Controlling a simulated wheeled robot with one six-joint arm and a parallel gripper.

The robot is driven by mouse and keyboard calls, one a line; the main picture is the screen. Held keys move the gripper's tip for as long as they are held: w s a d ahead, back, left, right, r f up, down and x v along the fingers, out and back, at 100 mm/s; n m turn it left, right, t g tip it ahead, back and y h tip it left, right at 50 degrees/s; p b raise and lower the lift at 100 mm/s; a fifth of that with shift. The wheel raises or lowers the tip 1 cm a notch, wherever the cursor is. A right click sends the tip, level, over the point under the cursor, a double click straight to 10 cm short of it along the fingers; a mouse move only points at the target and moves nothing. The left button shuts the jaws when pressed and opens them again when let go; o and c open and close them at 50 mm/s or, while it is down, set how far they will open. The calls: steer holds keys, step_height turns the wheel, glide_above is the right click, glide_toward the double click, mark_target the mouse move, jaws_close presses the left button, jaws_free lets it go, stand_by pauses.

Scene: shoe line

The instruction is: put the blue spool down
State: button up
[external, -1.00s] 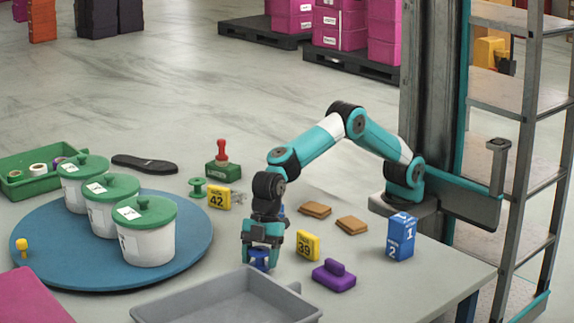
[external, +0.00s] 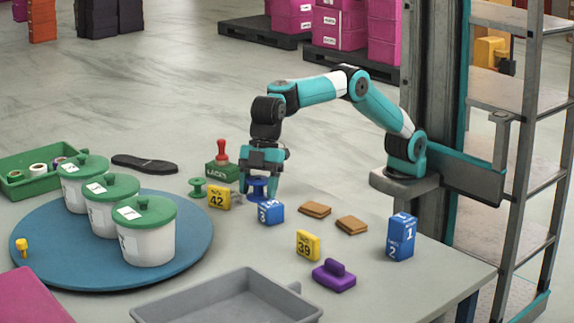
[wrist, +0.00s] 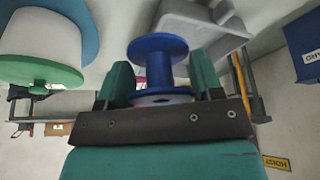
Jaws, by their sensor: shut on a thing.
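The blue spool (external: 257,189) is between the fingers of my gripper (external: 263,183), behind the small blue number block (external: 270,213). In the wrist view the spool (wrist: 158,69) shows its wide flanges and narrower core, with a green finger on either side. My gripper (wrist: 160,88) is shut on it. My gripper points down in the external view. The block partly screens the spool's lower side, and I cannot tell whether the spool touches the table.
A green spool (external: 197,188), a yellow 42 block (external: 219,198) and a red-handled green stamp (external: 222,172) stand to the left. Brown pads (external: 315,210) lie to the right. White tubs stand on a blue turntable (external: 190,265). A grey tray (external: 171,311) is in front.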

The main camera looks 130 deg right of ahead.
steer(key=s+a+n+g+y+p, duration=0.25)
steer(key=s+a+n, duration=0.35)
steer(key=a, duration=0.6)
steer(key=n+g+h+p, duration=0.2)
steer(key=n+g+p, duration=0.45)
steer(key=n, duration=1.05)
glide_above(453, 268)
steer(key=p, duration=0.2)
steer(key=t, duration=0.1)
steer(key=f+b, duration=0.1)
steer(key=f, duration=0.4)
steer(key=f+b, duration=0.1)
steer(key=f, duration=0.4)
steer(key=w+f+b, duration=0.1)
steer(key=f, duration=0.4)
steer(key=shift+d, duration=0.35)
steer(key=shift+f+b, duration=0.5)
steer(key=shift+f, duration=1.9)
